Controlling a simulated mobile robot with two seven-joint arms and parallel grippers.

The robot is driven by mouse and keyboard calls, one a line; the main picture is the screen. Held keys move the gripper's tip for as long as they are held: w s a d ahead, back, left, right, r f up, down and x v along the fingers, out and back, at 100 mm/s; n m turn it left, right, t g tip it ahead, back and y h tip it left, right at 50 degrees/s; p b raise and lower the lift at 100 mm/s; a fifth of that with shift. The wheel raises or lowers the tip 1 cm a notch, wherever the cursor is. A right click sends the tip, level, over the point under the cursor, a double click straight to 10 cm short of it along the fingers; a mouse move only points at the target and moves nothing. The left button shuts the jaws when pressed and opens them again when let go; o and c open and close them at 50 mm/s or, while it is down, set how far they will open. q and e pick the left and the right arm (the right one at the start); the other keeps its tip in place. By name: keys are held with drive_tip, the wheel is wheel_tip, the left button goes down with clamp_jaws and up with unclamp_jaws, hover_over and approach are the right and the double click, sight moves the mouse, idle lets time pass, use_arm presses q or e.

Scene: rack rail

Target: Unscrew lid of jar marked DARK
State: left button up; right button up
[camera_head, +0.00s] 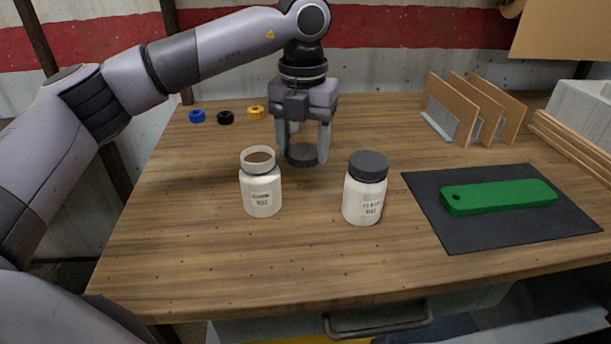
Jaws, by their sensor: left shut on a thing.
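A white jar (261,192) stands open and upright on the wooden table, with brown content showing in its mouth. Its label is too small to read surely. A second white jar (363,199) stands to its right with a dark lid (368,166) on; its label seems to read CLEAR. My left gripper (305,152) points down, behind and between the two jars. It is shut on a dark round lid (302,157), apart from both jars. I cannot tell whether that lid touches the table. My right gripper is out of view.
A green bar (499,197) lies on a dark mat (450,233) at the right. Blue (197,117), black (225,118) and yellow (256,112) rings lie at the back left. A rack with upright boards (452,106) stands at the back right. The table's front left is clear.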

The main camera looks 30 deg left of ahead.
sight(304, 188)
use_arm(q)
drive_tip(key=shift+f, duration=3.1)
drive_tip(key=shift+f, duration=0.1)
drive_tip(key=shift+f+b, duration=0.15)
drive_tip(key=shift+b, duration=0.15)
drive_tip(key=o, duration=1.2)
drive_tip(key=shift+c, duration=0.2)
wheel_tip(304, 188, up, 12)
drive_tip(key=shift+f+p, duration=0.1)
drive_tip(key=shift+p, duration=0.55)
drive_tip(key=shift+r, duration=0.35)
